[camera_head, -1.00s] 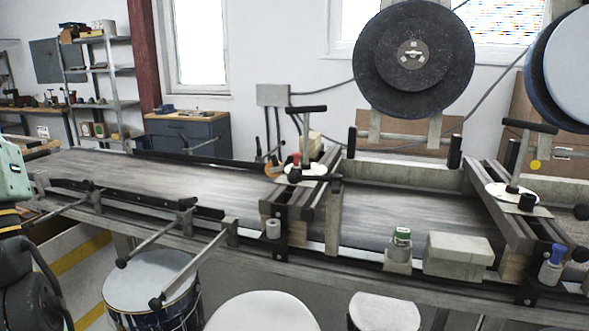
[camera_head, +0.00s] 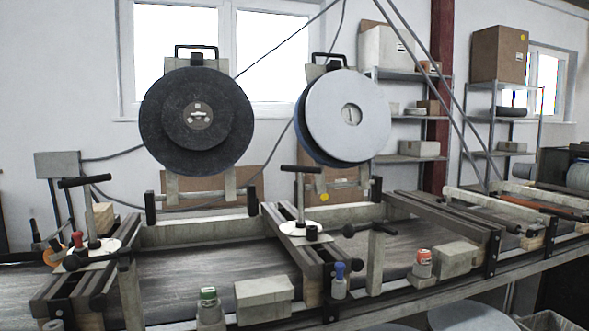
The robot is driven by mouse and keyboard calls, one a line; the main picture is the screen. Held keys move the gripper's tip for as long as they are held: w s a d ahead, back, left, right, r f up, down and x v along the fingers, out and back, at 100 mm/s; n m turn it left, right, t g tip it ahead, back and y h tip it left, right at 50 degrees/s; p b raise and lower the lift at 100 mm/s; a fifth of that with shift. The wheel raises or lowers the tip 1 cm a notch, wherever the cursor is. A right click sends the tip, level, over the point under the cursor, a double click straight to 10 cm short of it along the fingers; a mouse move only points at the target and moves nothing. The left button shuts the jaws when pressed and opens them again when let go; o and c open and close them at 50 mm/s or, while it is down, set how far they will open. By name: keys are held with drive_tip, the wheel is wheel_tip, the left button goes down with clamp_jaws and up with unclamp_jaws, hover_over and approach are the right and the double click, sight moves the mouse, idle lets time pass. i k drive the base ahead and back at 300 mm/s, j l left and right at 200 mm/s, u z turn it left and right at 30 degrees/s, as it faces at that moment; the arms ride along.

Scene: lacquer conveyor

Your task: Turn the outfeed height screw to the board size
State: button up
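Two T-handled height screws stand on cross beams over the conveyor. The left screw (camera_head: 94,215) has a black bar handle, a grey post and a white dial plate (camera_head: 102,247), with a red knob beside it. The right screw (camera_head: 300,198) has the same kind of handle and a white dial plate (camera_head: 287,228) with a dark knob. A yellow round mark (camera_head: 324,197) shows just right of its post. I cannot tell which screw is the outfeed one, and the dial markings are too small to read. No board is clearly seen. My gripper is not in view.
Two large discs, one dark (camera_head: 160,125) and one pale (camera_head: 375,115), stand behind the conveyor (camera_head: 200,270). Along its front edge are a green-capped bottle (camera_head: 208,307), a blue-topped bottle (camera_head: 339,284), a red-topped can (camera_head: 423,266) and pale blocks (camera_head: 264,298). Shelves stand at back right.

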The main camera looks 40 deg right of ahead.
sight(300, 223)
drive_tip(key=z, duration=0.75)
drive_tip(key=i+l+z, duration=0.15)
drive_tip(key=z, duration=0.2)
drive_tip(key=i+l+z, duration=0.15)
drive_tip(key=z, duration=0.25)
drive_tip(key=i+l+z, duration=0.1)
drive_tip(key=z, duration=0.25)
drive_tip(key=i+j, duration=0.6)
